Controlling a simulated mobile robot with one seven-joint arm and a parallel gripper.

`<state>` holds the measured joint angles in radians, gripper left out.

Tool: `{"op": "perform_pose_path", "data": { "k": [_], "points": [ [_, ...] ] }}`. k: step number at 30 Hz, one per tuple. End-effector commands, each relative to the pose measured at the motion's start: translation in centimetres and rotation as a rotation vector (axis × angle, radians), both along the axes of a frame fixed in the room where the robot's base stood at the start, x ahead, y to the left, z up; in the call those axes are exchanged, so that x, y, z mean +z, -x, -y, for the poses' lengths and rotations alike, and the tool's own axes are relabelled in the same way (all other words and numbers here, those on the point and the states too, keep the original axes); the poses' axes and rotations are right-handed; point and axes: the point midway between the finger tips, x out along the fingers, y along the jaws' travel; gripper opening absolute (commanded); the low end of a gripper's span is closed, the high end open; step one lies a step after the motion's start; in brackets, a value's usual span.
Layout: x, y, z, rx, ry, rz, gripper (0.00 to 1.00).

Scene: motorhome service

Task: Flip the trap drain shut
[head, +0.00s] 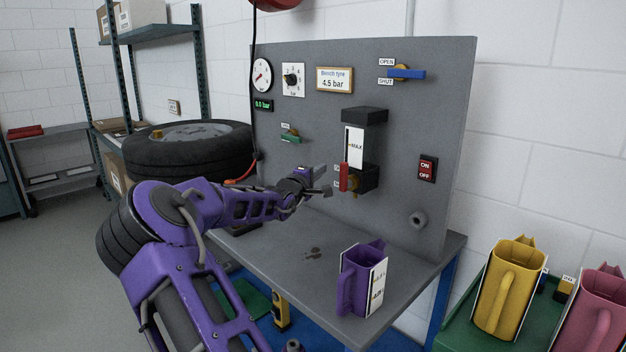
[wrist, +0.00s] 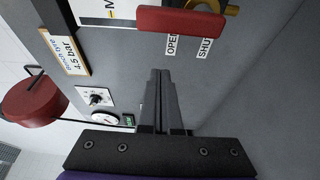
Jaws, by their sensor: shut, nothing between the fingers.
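The trap drain is a red lever (head: 343,177) on a brass valve (head: 354,183) under the trap with the MAX sight glass (head: 354,146). The lever points upward from the valve. In the wrist view the red lever (wrist: 180,20) lies across the top, with the brass fitting (wrist: 232,10) at its right end. Small OPEN (wrist: 172,44) and SHUT (wrist: 205,48) labels are on the panel beside it. My gripper (head: 327,191) is shut and empty, just left of the lever. In the wrist view its closed fingertips (wrist: 160,73) are apart from the lever.
The grey panel (head: 400,130) also carries a blue-handled valve (head: 407,73), a green-handled valve (head: 291,138), gauges and a red-black switch (head: 427,168). A purple jug (head: 354,283) stands on the bench below right. Yellow (head: 508,290) and pink jugs (head: 592,312) stand further right.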

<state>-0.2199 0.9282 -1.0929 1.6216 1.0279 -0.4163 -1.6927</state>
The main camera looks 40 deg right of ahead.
Motion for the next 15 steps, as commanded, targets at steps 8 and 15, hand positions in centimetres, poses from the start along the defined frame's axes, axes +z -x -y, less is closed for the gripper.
{"op": "perform_pose_path", "data": {
  "k": [8, 15],
  "points": [
    [-0.1, 2.0, 1.3, -0.002, -0.003, 0.002, 0.00],
    [0.0, 3.4, 1.4, 0.000, -0.001, 0.001, 0.00]
  ]
}}
